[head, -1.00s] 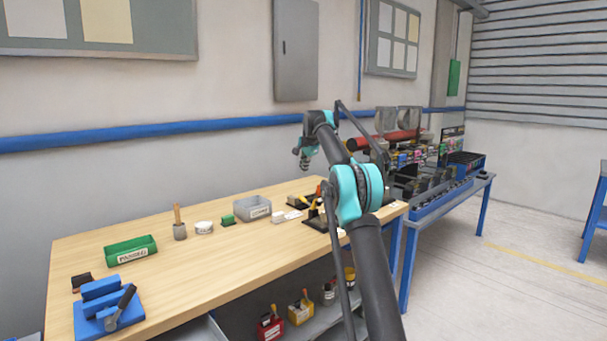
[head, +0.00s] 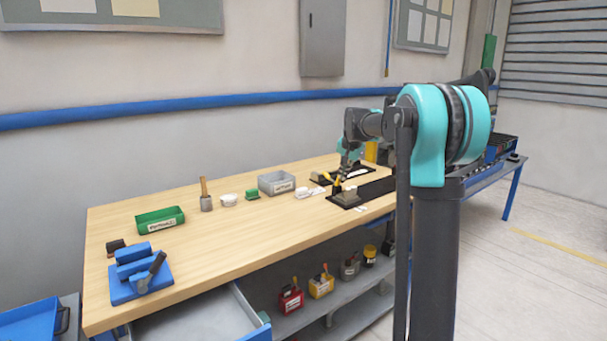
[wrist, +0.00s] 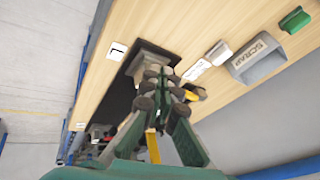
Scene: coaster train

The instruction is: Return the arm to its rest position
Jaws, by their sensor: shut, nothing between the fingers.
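My gripper (head: 345,168) hangs pointing down over the right part of the wooden workbench (head: 240,240), small and partly merged with the dark items behind it in the head view. In the wrist view my gripper (wrist: 163,75) has its fingertips together, with nothing held. My arm (head: 437,230) stands tall at the right of the head view, its teal elbow raised and its forearm reaching back to the left. It hides part of the bench's right end.
A grey SCRAP bin (wrist: 256,58), a green bin (head: 160,220), a brush pot (head: 206,203) and a blue fixture (head: 138,275) stand on the bench. A drawer (head: 205,322) is open below its front. Floor at right is clear.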

